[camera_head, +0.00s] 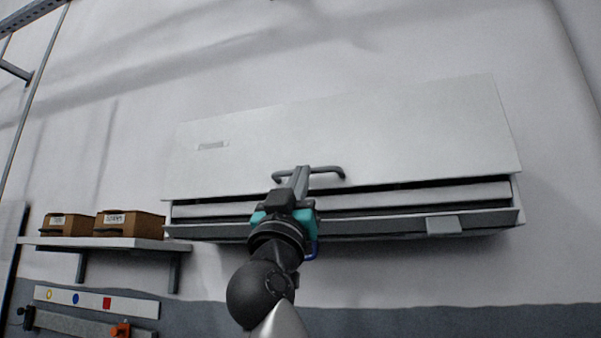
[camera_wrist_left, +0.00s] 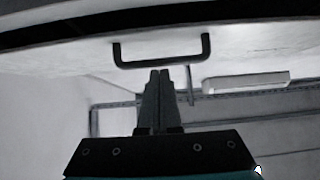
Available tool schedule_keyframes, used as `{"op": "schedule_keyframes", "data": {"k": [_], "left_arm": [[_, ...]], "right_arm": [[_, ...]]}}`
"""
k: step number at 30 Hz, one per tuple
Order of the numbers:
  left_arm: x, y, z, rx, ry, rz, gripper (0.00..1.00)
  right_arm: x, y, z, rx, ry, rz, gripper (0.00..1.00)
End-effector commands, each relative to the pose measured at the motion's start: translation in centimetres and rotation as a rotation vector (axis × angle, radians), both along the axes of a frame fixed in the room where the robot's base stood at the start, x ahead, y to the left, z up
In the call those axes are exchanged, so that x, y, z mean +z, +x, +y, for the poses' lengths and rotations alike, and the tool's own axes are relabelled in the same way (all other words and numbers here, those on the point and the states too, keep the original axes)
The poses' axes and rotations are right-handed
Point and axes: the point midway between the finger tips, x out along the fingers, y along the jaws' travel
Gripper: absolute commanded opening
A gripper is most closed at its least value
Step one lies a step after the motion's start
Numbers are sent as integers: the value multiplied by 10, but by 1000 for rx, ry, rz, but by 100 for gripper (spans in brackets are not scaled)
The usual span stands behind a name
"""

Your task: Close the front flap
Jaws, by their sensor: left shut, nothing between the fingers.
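The front flap (camera_head: 400,135) is a wide white panel on a wall-mounted unit. It stands raised, and a dark gap shows along its lower edge above the unit's body (camera_head: 400,201). A dark bar handle (camera_head: 326,171) sits at the flap's lower edge; it also shows in the left wrist view (camera_wrist_left: 162,64). My left gripper (camera_head: 301,172) is shut and empty, with its fingertips at the handle in the head view. In the left wrist view the fingertips (camera_wrist_left: 160,75) lie just below the handle's bar; whether they touch it I cannot tell. My right gripper is not in view.
A shelf (camera_head: 110,243) with two brown boxes (camera_head: 128,224) is on the wall at the lower left. Below it are a strip with coloured marks (camera_head: 95,301) and a grey rail. A small grey block (camera_head: 443,225) is on the unit's lower front edge.

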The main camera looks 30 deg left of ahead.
Motion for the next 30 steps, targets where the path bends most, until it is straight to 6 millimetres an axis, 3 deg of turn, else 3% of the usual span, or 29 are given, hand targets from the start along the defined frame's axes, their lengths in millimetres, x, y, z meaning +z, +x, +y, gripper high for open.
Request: {"op": "schedule_keyframes", "data": {"k": [9, 18, 30], "left_arm": [[-1, 2, 1, 1, 0, 2, 0], [-11, 25, 6, 2, 1, 3, 0], [-11, 26, 6, 0, 1, 2, 0]], "right_arm": [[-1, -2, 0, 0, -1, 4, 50], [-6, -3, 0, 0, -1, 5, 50], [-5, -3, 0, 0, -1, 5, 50]]}}
